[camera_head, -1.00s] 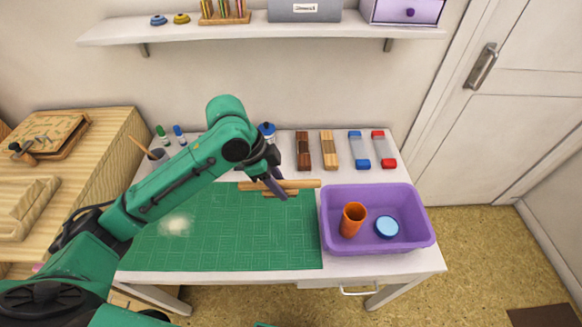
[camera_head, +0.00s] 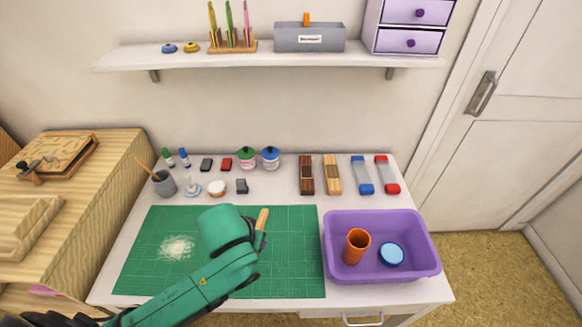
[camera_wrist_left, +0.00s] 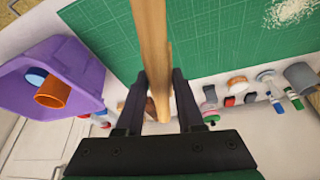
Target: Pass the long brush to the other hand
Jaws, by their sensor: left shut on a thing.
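The long brush shows as a pale wooden handle (camera_wrist_left: 152,42) in the left wrist view, passing between the fingers of my left gripper (camera_wrist_left: 158,82). The gripper is shut on it. In the head view only a short wooden end (camera_head: 262,218) shows, beside my green forearm above the cutting mat (camera_head: 295,262). My arm hides the rest of the brush and most of the gripper there. My right gripper is not in view.
A purple bin (camera_head: 432,262) with an orange cup (camera_head: 356,246) and a blue round lid (camera_head: 391,254) stands right of the mat. A grey cup (camera_head: 164,184), jars, stamps and coloured blocks line the table's back. The mat's right part is clear.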

